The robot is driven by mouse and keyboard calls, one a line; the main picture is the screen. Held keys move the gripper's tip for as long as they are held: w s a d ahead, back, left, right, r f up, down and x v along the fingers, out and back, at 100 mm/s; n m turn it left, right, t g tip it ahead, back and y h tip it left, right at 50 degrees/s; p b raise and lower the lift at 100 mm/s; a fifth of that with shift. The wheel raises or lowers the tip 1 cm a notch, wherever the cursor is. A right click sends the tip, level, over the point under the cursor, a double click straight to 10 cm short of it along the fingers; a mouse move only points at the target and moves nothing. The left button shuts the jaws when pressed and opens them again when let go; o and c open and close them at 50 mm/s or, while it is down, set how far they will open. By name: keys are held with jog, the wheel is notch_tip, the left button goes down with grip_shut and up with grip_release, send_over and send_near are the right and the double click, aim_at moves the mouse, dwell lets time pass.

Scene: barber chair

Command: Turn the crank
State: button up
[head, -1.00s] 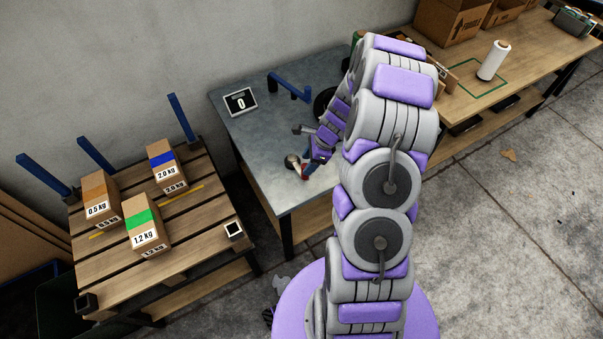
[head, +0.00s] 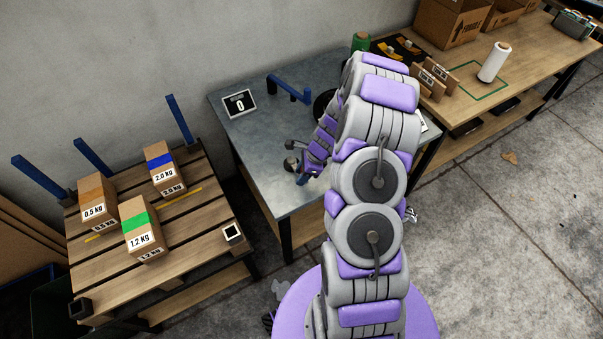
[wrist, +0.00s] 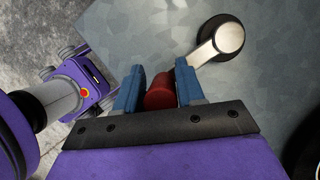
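The crank shows in the wrist view as a silver arm (wrist: 218,43) on a dark round hub, with a red handle (wrist: 160,92). My gripper (wrist: 160,82) has its two blue fingers on either side of the red handle, very close to it. I cannot tell whether they press on it. In the head view the crank's hub (head: 291,166) sits near the front of the grey metal table (head: 255,150), and my gripper (head: 303,177) is right beside it. The handle is hidden there. A counter display (head: 240,103) on the table reads 0.
A blue bracket (head: 290,90) and a dark round part (head: 324,104) stand farther back on the table. A wooden rack (head: 190,240) with labelled weight boxes is at the left. A wooden bench (head: 530,60) with cartons and a white roll (head: 495,62) is at the right.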

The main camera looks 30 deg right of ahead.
jog(key=shift+d, duration=0.45)
jog(key=c, duration=0.5)
jog(key=shift+a, duration=0.25)
grip_shut()
